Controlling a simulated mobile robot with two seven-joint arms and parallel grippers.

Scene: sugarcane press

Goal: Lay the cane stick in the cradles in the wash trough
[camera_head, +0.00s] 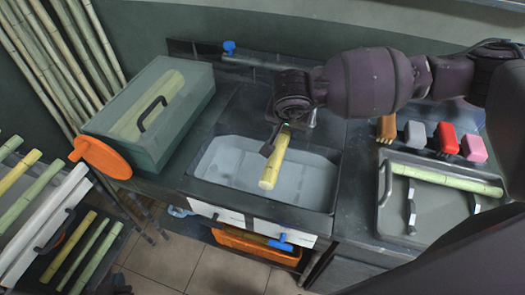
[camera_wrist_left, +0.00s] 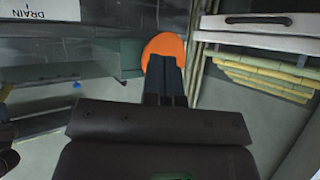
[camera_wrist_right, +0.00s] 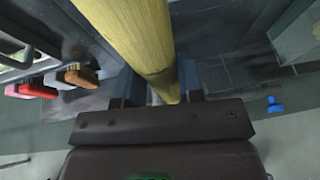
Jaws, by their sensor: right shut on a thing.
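A yellow cane stick (camera_head: 272,170) is held tilted over the grey wash trough (camera_head: 215,160) in the head view, its near end pointing toward the trough's front wall. My right gripper (camera_head: 276,142) is shut on its far part; the arm comes in from the right. In the right wrist view the cane stick (camera_wrist_right: 140,35) passes between the fingers of the right gripper (camera_wrist_right: 155,92). I cannot make out the cradles in the trough. My left gripper (camera_wrist_left: 165,68) is shut and empty in the left wrist view, with an orange disc behind its fingertips.
A green box (camera_head: 155,115) with the orange disc (camera_head: 100,157) stands left of the trough. A tray (camera_head: 385,215) with a green cane lies at right, below several coloured blocks (camera_head: 445,138). More canes lie on the left rack. A blue tap knob (camera_head: 229,47) is behind.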

